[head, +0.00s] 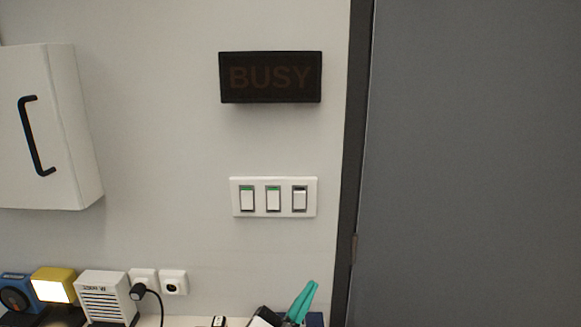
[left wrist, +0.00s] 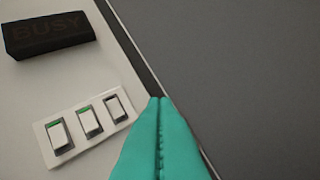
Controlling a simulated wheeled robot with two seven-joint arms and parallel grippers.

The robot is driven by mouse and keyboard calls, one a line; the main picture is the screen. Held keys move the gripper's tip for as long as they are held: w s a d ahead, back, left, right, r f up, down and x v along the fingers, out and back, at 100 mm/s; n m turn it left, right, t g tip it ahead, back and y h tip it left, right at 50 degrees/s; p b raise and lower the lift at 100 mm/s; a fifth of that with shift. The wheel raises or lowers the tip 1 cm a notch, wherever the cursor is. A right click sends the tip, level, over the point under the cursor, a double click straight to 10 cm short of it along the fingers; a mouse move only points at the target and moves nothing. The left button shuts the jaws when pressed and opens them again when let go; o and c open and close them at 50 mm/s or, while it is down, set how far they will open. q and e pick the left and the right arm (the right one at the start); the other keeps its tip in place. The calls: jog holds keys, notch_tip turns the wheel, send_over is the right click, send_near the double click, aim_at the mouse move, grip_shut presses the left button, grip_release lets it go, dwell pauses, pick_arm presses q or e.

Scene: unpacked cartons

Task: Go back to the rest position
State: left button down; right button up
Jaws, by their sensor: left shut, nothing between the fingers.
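My left gripper (head: 303,301) shows at the bottom of the head view, with teal fingers pointing up. In the left wrist view its teal fingers (left wrist: 160,102) are pressed together with nothing between them. A white plate with three switches (head: 273,197) is on the wall above it, and the gripper is apart from it. The plate also shows in the left wrist view (left wrist: 90,122), left of the fingertips. Two switches show green strips on top; the right one shows none. My right gripper is not in view.
A dark BUSY sign (head: 270,77) hangs above the switches, unlit. A grey door (head: 470,160) fills the right side. A white cabinet (head: 50,125) juts out at left. Below are a yellow lamp (head: 54,285), a white slatted box (head: 105,297) and wall sockets (head: 173,282).

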pick_arm(q)
jog(key=s+a+f+n+g+y, duration=0.3)
jog(key=a+f+n+y, duration=0.3)
jog(key=a+f, duration=0.3)
jog(key=s+a+f+n+g+y, duration=0.3)
jog(key=a+f+n+y, duration=0.2)
jog(key=a+f+y, duration=0.3)
jog(key=s+a+f+g+h, duration=0.1)
jog(key=s+a+f+g, duration=0.3)
jog(key=s, duration=0.6)
jog(key=s+a+f+g+h, duration=0.1)
jog(key=s+a+f+g, duration=0.1)
jog(key=s+f+g, duration=0.5)
jog(key=s+f, duration=0.3)
jog(key=f, duration=2.2)
jog(key=s+a+f, duration=0.3)
jog(key=s+f, duration=1.2)
jog(key=s, duration=0.1)
jog(key=shift+s+f+g+y, duration=0.3)
jog(key=shift+s+f+g, duration=0.05)
jog(key=shift+s+g, duration=0.05)
